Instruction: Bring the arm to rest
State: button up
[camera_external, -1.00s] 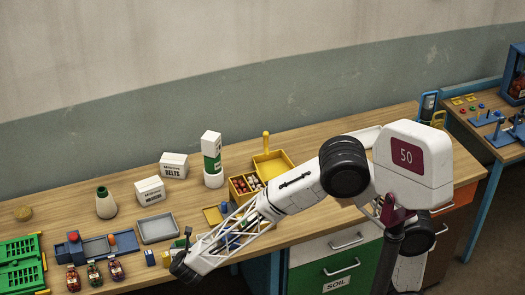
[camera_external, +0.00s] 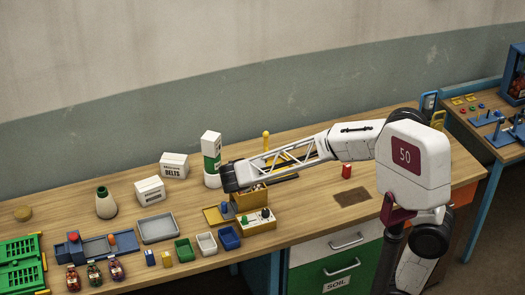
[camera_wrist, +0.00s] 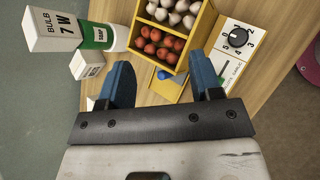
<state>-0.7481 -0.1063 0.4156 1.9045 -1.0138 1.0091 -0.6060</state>
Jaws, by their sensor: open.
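My gripper (camera_external: 229,180) hangs at the end of my arm over the yellow box on the workbench (camera_external: 310,222). In the wrist view my gripper (camera_wrist: 160,70) shows two dark blue fingers spread wide apart, with nothing held between them. The yellow compartment box (camera_wrist: 200,36) lies just beyond the fingers, with red and whitish round items in its compartments. A small blue knob shows between the fingers. In the external view my wrist and arm hide part of the box, and the fingertips are hard to make out.
A red item (camera_external: 346,171) and brown patch (camera_external: 352,197) lie right. White boxes (camera_external: 174,165) stand left.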

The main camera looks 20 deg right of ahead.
jog(key=s+d+r+m+g, duration=0.1)
jog(key=s+d+m, duration=0.25)
jog(key=d, duration=0.45)
jog(key=s+d+r+m+g+y, duration=0.1)
jog(key=s+d+r+m+g, duration=0.2)
jog(key=d, duration=0.5)
jog(key=s+d+m, duration=0.3)
jog(key=d+m, duration=0.1)
jog(key=d, duration=0.4)
jog(key=s+d+m+y, duration=0.2)
jog(key=s+d+m, duration=0.4)
jog(key=s, duration=0.3)
jog(key=s+d+f+m+g+y, duration=0.1)
jog(key=s+d+m+y, duration=0.1)
jog(key=s+d+m, duration=0.4)
jog(key=s, duration=0.3)
jog(key=shift+s+d+f, duration=0.15)
jog(key=shift+s+d, duration=0.2)
jog(key=shift+s, duration=0.05)
